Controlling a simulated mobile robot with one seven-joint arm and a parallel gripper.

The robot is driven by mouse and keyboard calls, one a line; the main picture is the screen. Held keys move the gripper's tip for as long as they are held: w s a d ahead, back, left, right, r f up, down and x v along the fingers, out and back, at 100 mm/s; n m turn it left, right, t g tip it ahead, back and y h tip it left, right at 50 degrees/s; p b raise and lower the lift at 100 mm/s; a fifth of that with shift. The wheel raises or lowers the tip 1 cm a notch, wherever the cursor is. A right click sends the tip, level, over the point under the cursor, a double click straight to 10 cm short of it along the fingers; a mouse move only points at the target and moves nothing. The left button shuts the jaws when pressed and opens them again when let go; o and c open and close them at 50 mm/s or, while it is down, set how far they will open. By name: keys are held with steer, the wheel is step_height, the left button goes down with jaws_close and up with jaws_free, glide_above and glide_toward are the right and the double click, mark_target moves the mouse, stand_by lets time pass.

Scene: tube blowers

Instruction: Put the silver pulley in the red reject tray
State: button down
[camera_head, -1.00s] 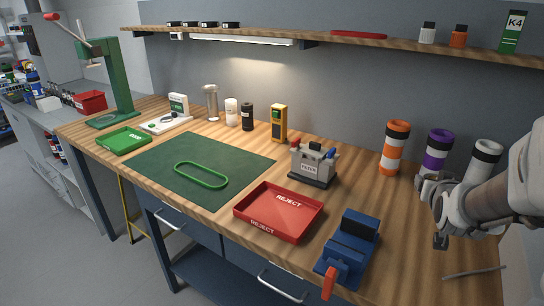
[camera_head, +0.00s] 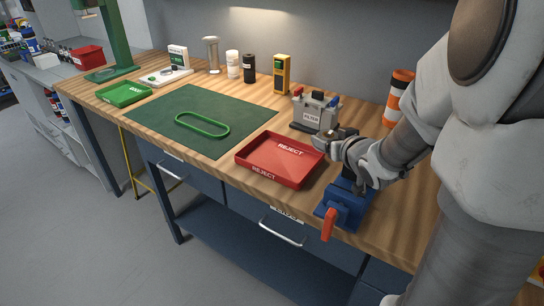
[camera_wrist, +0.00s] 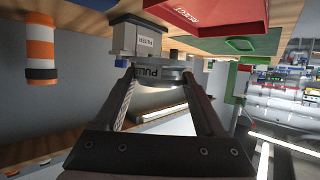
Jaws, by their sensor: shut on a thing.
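The silver pulley (camera_wrist: 163,74), with a label starting "PULL", is between my gripper's fingertips (camera_wrist: 158,71) in the wrist view; the gripper is shut on it. In the head view my gripper (camera_head: 328,141) is over the right rear corner of the red reject tray (camera_head: 262,172), in front of the filter box. The pulley is hard to make out there. The tray looks empty and lies on the bench, marked REJECT. Part of it also shows at the top of the wrist view (camera_wrist: 225,22).
The grey filter box (camera_head: 315,117) stands just behind the gripper. A blue vise (camera_head: 345,207) with an orange handle is right of the tray. A green mat (camera_head: 190,112) with a green belt (camera_head: 202,125) lies to the left. An orange-and-white tube (camera_head: 400,90) stands behind my arm.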

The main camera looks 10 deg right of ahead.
steer(key=b, duration=0.3)
glide_above(284, 172)
step_height(284, 172, down, 7)
steer(key=shift+r, duration=0.1)
steer(key=shift+f+b, duration=0.7)
steer(key=shift+f, duration=1.35)
steer(key=shift+r, duration=0.1)
steer(key=shift+f+b, duration=0.35)
steer(key=shift+b, duration=0.05)
steer(key=shift+f, duration=0.1)
